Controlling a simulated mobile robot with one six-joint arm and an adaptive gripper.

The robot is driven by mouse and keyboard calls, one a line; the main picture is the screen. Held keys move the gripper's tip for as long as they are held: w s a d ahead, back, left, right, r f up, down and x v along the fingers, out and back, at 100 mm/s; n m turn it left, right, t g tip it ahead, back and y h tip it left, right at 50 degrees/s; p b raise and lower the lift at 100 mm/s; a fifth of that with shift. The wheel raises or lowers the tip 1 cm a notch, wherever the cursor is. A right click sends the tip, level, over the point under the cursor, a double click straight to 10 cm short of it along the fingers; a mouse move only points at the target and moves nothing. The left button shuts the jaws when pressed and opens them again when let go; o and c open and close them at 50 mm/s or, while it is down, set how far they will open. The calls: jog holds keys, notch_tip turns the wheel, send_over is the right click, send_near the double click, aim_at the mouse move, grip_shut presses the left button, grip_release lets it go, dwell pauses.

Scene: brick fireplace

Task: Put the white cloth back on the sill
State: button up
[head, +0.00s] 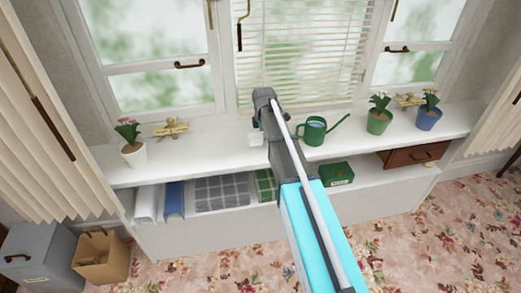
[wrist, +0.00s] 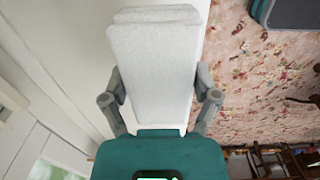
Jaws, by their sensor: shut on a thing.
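The white cloth (wrist: 155,62) is a folded, pale, textured pad between the two fingers of my gripper (wrist: 160,92) in the wrist view. The fingers press on its two long sides. In the head view a small part of the cloth (head: 256,139) shows just left of my arm, over the white sill (head: 215,140); the arm hides the rest. My gripper is mostly hidden there too. I cannot tell whether the cloth touches the sill.
On the sill, a green watering can (head: 314,131) stands close right of my arm. Potted plants (head: 379,118) (head: 429,112) are farther right, another (head: 132,150) far left. The sill between the left brass ornament (head: 171,129) and my arm is clear. Below is a shelf (head: 222,193) with folded cloths.

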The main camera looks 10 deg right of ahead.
aim_at(262, 149)
jog(key=shift+w+f+b, duration=0.7)
jog(key=shift+w+f, duration=0.2)
jog(key=shift+f, duration=0.15)
jog(key=shift+d+f, duration=0.1)
jog(key=shift+w+f+b, duration=0.4)
jog(key=shift+f+b, duration=0.05)
jog(key=shift+b, duration=0.1)
notch_tip(262, 149, down, 3)
jog(key=b, duration=0.3)
jog(key=shift+f, duration=0.1)
jog(key=o, duration=0.8)
jog(key=shift+o, duration=0.2)
jog(key=shift+r, duration=0.2)
notch_tip(262, 149, up, 12)
jog(key=p, duration=1.2)
